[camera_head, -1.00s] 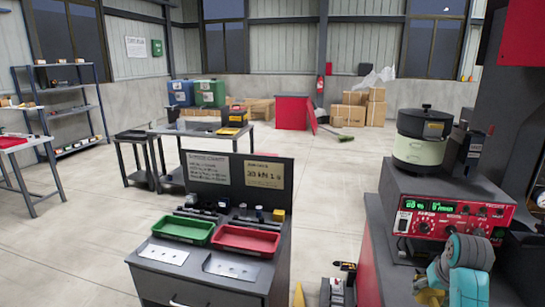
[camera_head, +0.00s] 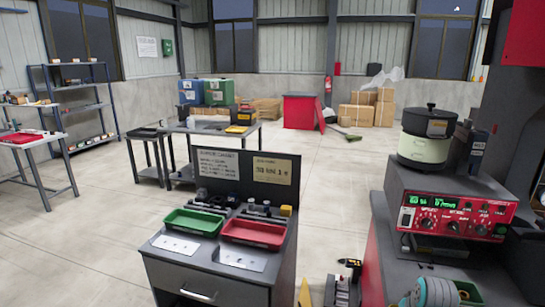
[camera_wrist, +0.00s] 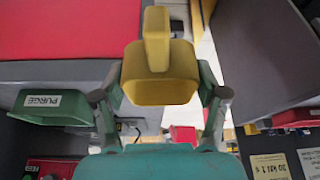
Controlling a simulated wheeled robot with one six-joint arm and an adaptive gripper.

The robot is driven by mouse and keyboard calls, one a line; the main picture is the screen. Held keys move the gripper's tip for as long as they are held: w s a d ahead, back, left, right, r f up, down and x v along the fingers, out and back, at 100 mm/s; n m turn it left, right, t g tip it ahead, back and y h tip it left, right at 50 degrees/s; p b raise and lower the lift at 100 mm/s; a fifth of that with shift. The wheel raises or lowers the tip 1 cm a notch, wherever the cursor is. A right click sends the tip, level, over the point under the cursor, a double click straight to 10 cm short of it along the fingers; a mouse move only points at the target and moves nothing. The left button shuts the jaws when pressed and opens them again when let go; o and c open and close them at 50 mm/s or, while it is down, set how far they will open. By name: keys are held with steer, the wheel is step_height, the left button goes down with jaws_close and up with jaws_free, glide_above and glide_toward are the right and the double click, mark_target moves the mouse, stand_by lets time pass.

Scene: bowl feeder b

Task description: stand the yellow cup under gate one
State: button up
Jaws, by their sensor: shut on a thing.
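The yellow cup (camera_wrist: 160,82) is in the middle of the wrist view, with a square-edged body and a block-like part jutting toward the top of the picture. My gripper (camera_wrist: 163,95) has its green fingers on either side of the cup and is shut on it. The head view does not show the cup or the fingers; only part of my arm shows at its lower right. A bowl feeder (camera_head: 424,150) with a black lid stands on a red-fronted control unit (camera_head: 452,217) at the right. I cannot make out gate one in either view.
In the wrist view, a green bin marked PURGE (camera_wrist: 48,106) is at the left, below a red surface (camera_wrist: 65,28). In the head view, a cabinet (camera_head: 215,283) holds a green tray (camera_head: 193,222) and a red tray (camera_head: 253,233). Open floor lies beyond.

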steer(key=s+a+f+n, duration=0.1)
steer(key=s+a+f, duration=0.5)
steer(key=a+f, duration=0.3)
steer(key=s+a+f+n, duration=0.1)
steer(key=s+a+f, duration=0.5)
steer(key=a+f, duration=0.3)
step_height(320, 180, down, 2)
steer(key=shift+a+y, duration=0.15)
steer(key=shift+y, duration=0.25)
steer(key=shift+s, duration=0.1)
